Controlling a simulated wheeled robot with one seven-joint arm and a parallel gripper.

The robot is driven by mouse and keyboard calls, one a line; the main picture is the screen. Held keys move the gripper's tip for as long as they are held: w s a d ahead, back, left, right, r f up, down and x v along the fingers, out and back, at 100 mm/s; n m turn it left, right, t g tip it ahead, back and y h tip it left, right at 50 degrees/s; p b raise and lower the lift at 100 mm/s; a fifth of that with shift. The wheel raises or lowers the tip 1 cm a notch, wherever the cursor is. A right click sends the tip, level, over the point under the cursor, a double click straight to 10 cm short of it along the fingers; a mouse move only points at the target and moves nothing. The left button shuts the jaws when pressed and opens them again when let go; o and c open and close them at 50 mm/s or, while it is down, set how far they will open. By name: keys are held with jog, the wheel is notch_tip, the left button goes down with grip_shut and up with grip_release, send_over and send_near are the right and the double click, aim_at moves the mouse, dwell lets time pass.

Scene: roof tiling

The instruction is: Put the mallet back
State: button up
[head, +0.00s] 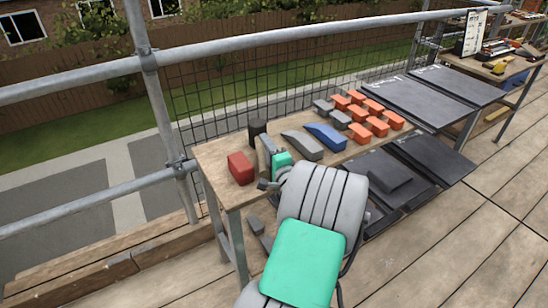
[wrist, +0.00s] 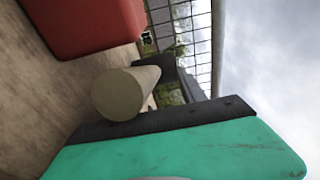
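The mallet appears to be at the left end of the wooden bench. Its black cylindrical head (head: 257,130) shows in the head view near the back edge. In the wrist view a pale round handle end (wrist: 120,95) faces the camera, with a dark shape beyond it. My gripper (head: 266,166), with green and dark parts, is low at the bench's left end, just in front of the black head. In the wrist view one dark finger (wrist: 150,124) on a green mount lies beside the handle and overlaps its lower edge. The other finger is not clear; contact cannot be told.
A red block (head: 241,168) sits left of my gripper and also shows close in the wrist view (wrist: 80,22). A grey tool (head: 302,145), a blue tool (head: 325,137) and several orange blocks (head: 378,126) lie to the right. A scaffold rail runs behind the bench.

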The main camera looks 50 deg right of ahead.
jog(key=v, duration=1.2)
